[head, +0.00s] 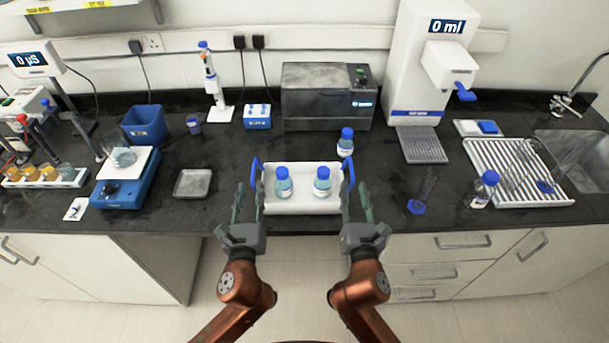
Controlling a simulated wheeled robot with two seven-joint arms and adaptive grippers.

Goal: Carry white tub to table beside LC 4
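The white tub (302,208) with blue side handles sits on the dark bench near its front edge, in the middle of the head view. Two blue-capped bottles stand upright in it, a left one (284,186) and a right one (322,184). My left gripper (250,189) is at the left handle (256,170), its fingers apart. My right gripper (356,189) is at the right handle (350,171), its fingers also apart. The handles appear to lie between or just beyond the fingertips; contact is unclear. No label reading LC 4 is legible.
A capped bottle (346,142) stands just behind the tub. A grey instrument (325,97) is behind that. A grey dish (193,184) lies left; an empty cylinder (424,188) and bottle (483,190) stand right. A drying rack (505,165) and sink are far right.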

